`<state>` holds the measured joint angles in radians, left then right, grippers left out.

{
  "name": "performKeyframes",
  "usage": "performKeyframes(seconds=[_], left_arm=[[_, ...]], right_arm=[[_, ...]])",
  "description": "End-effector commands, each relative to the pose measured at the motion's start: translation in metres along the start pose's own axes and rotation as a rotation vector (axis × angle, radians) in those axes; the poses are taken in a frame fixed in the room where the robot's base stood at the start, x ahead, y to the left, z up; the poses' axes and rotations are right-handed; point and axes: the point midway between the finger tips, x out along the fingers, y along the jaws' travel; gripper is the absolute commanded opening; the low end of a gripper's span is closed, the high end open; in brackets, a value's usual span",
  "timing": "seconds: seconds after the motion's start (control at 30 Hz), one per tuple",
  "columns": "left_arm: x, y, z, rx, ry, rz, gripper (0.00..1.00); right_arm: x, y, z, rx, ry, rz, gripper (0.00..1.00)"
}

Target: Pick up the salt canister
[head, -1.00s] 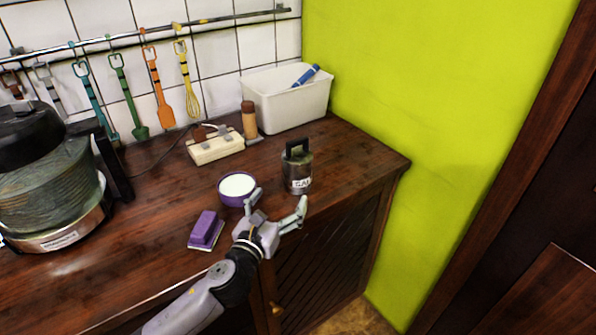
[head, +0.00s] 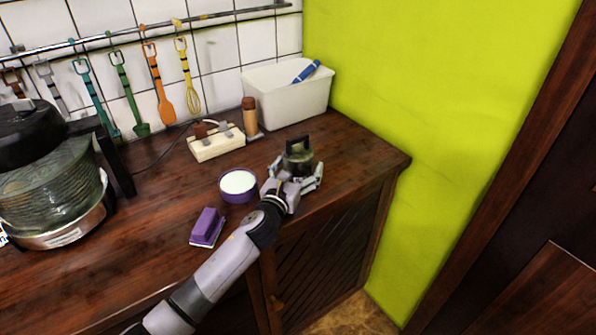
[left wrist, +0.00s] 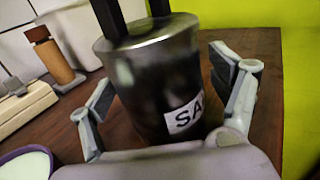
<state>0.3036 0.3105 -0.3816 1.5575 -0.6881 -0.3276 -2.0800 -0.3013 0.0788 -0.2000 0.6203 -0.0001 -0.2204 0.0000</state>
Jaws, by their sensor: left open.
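The salt canister (head: 298,158) is a dark metal can with a black handle on its lid, upright on the wooden counter near its right end. In the left wrist view the canister (left wrist: 158,85) shows a white label reading "SA". My left gripper (head: 297,172) is open, with one finger on each side of the canister's lower part. In the left wrist view the left gripper's fingers (left wrist: 160,95) stand apart from the can, with a gap at each side. The gripper hides the can's lower front in the head view. My right gripper is not in view.
A purple bowl with white contents (head: 238,185) sits just left of the gripper. A purple sponge (head: 207,226) lies nearer the front. Behind are a power strip (head: 216,144), a brown shaker (head: 249,117) and a white bin (head: 290,103). The counter (head: 350,165) is clear right of the can.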

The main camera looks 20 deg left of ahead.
Motion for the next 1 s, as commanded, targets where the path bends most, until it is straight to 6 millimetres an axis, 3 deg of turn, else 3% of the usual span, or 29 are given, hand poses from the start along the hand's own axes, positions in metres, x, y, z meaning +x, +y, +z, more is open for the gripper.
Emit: performKeyframes(seconds=[0.17,1.0], left_arm=[[-0.0001,0.0001,-0.0002,0.000,0.000,0.000,0.83],[-0.0004,0.0001,-0.0002,0.000,0.000,0.000,0.27]], right_arm=[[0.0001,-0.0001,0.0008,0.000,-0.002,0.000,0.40],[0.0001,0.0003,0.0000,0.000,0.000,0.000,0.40]])
